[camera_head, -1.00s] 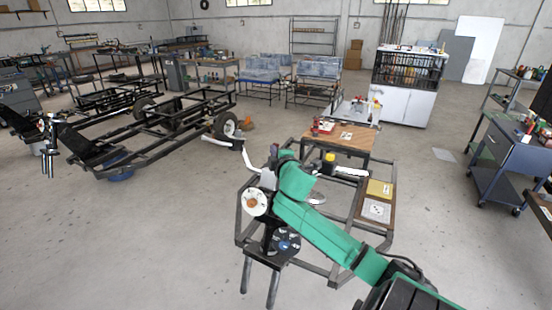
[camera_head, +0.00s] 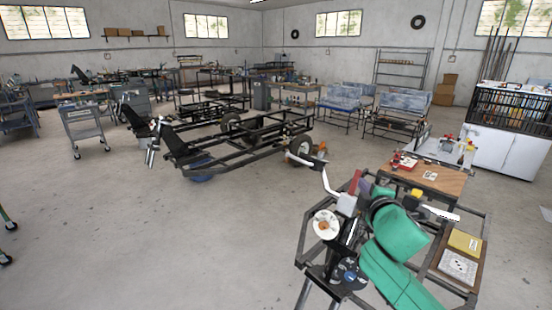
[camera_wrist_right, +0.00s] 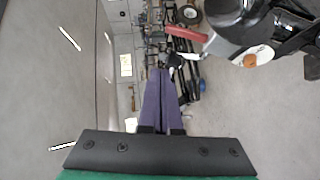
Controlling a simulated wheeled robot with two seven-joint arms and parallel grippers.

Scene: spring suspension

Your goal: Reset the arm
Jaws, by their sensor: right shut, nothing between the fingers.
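My right arm, green with black joints, comes in from the lower right in the head view. Its gripper (camera_head: 364,188) is beside the black-and-white bench device (camera_head: 326,223) with a curved white bar. In the right wrist view the two purple fingers (camera_wrist_right: 160,95) lie together, shut, with nothing between them. A red handle (camera_wrist_right: 186,33) and a dark rounded part (camera_wrist_right: 238,22) of the device are close to the fingertips, to their right; I cannot tell if they touch. My left gripper is not in view.
A wooden-topped table (camera_head: 440,178) and a yellow box (camera_head: 464,242) are on the right. A black vehicle frame (camera_head: 240,150) with wheels stands beyond the device. A grey tool cart (camera_head: 84,125) stands at the left.

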